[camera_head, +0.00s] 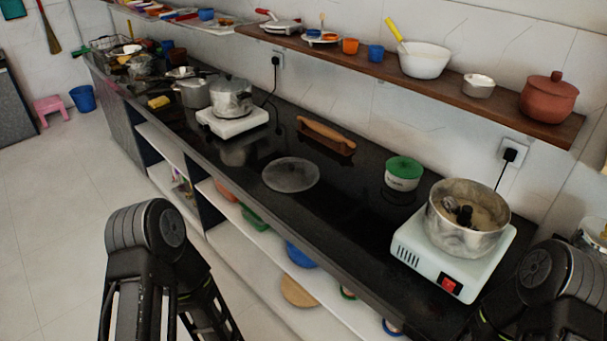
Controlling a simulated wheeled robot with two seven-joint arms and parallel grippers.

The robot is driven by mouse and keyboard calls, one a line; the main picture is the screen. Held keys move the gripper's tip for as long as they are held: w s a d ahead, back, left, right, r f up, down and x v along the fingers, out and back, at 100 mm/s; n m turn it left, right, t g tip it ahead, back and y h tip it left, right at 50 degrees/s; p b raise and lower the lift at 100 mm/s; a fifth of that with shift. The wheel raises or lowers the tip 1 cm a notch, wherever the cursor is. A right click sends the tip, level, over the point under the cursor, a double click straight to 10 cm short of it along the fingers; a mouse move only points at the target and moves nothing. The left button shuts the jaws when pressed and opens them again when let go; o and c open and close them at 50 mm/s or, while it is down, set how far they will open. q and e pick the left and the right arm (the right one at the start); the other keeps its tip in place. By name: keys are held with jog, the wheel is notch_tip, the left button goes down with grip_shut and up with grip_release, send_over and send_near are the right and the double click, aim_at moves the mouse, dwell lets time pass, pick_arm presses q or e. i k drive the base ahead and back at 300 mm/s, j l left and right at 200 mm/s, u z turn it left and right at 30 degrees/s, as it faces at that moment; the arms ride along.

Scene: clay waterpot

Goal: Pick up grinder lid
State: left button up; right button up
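A flat, round, grey, see-through disc (290,175), which looks like the grinder lid, lies on the black countertop (330,205) near its front edge. The grinder (452,262) stands to the right, with a white base, a red switch and an open steel bowl (467,217) on top. A dark shaft part and pale contents show inside the bowl. My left arm shows at the bottom left and my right arm at the bottom right, both in front of the counter. Neither gripper's fingertips show, and nothing touches the disc.
A wooden rolling pin (326,135) lies behind the disc. A steel pot on a white stove (233,122) stands to the left. A wooden shelf (440,85) with bowls and pots overhangs the back.

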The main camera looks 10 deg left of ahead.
aim_at(288, 176)
jog(key=j+z, duration=0.2)
jog(key=z, duration=0.2)
jog(key=i+j+z, duration=0.1)
jog(key=j+z, duration=0.15)
jog(key=z, duration=0.2)
jog(key=j+z, duration=0.2)
jog(key=z, duration=0.2)
jog(key=j+z, duration=0.1)
jog(key=j, duration=0.3)
jog(key=k+j+z, duration=0.1)
jog(key=j, duration=0.3)
jog(key=k+j+z, duration=0.1)
jog(key=j, duration=0.3)
jog(key=k+j+z, duration=0.15)
jog(key=j, duration=0.25)
jog(key=j+z, duration=0.1)
jog(key=j, duration=0.3)
jog(key=k+j+z, duration=0.1)
jog(key=j, duration=0.25)
jog(key=k+j, duration=0.1)
jog(key=j, duration=0.15)
jog(key=k+j, duration=0.1)
jog(key=j, duration=0.15)
